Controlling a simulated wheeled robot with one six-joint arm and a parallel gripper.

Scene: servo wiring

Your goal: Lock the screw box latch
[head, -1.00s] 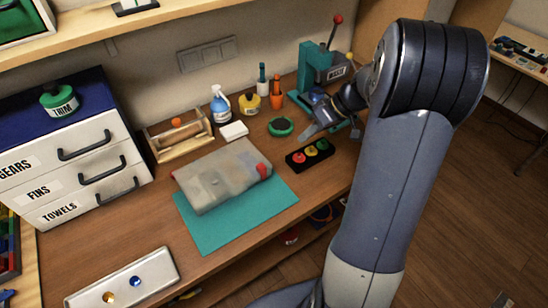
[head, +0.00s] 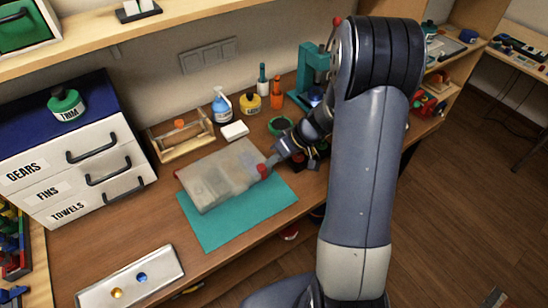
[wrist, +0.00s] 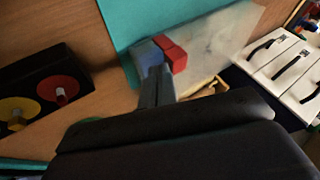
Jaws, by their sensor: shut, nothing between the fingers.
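The screw box (head: 218,174) is a translucent grey box lying on a teal mat (head: 222,228) on the workbench. Its red latch (head: 263,170) is at the box's right end. In the wrist view the red latch (wrist: 173,54) shows as a block on the end of the box (wrist: 215,40), beside a bluish piece. My gripper (head: 270,162) is shut and empty, with its tip right at the latch. In the wrist view the gripper's fingers (wrist: 157,80) reach up close to the latch and overlap it. I cannot tell whether they touch.
A black button panel (wrist: 45,92) with red and yellow discs lies close beside my gripper. A green round container (head: 281,125), a white block (head: 235,131) and a wooden rack (head: 180,138) stand behind the box. The bench front-left of the mat is clear, apart from a metal plate (head: 130,278).

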